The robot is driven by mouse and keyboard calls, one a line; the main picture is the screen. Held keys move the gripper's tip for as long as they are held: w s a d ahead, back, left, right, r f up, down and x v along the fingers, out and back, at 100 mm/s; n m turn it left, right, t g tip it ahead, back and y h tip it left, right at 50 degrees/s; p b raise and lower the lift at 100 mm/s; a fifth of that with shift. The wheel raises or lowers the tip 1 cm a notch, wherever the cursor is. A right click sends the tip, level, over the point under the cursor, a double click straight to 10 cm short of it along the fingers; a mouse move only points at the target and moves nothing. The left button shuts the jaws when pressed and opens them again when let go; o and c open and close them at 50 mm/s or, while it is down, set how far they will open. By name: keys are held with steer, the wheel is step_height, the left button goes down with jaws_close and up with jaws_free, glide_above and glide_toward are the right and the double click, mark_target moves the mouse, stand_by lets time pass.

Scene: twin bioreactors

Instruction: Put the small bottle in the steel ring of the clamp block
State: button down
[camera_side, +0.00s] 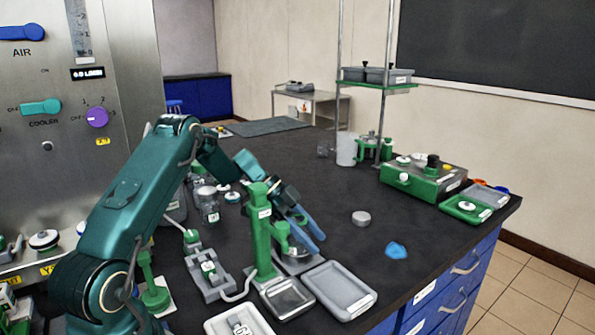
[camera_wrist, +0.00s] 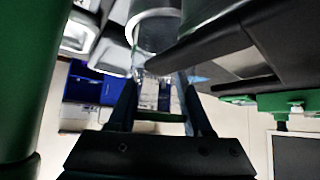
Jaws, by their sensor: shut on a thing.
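My gripper (camera_side: 318,243) is low over the bench, just right of a green upright post (camera_side: 262,235). In the wrist view my gripper's fingers (camera_wrist: 160,95) are closed on a clear, glassy small bottle (camera_wrist: 152,92). In the side view the bottle cannot be made out clearly near the fingers. A shiny round metal rim (camera_wrist: 155,28) lies beyond the fingertips in the wrist view; I cannot tell whether it is the clamp's ring. Below my gripper, a round steel piece (camera_side: 297,255) is partly hidden by the fingers and a green arm.
Grey trays (camera_side: 340,290) lie in front of the post. A green and grey block (camera_side: 208,275) stands to its left, with a lidded clear jar (camera_side: 208,207) behind. A grey disc (camera_side: 361,218) and a blue piece (camera_side: 396,251) lie to the right. The bench middle behind them is clear.

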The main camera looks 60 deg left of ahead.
steer(key=shift+c, duration=1.6)
jaws_free()
steer(key=shift+f, duration=0.1)
steer(key=shift+a+r, duration=0.15)
steer(key=shift+r, duration=0.2)
steer(key=v, duration=1.1)
steer(key=shift+s+a+r, duration=0.15)
steer(key=shift+s+a, duration=0.05)
steer(key=shift+s, duration=0.05)
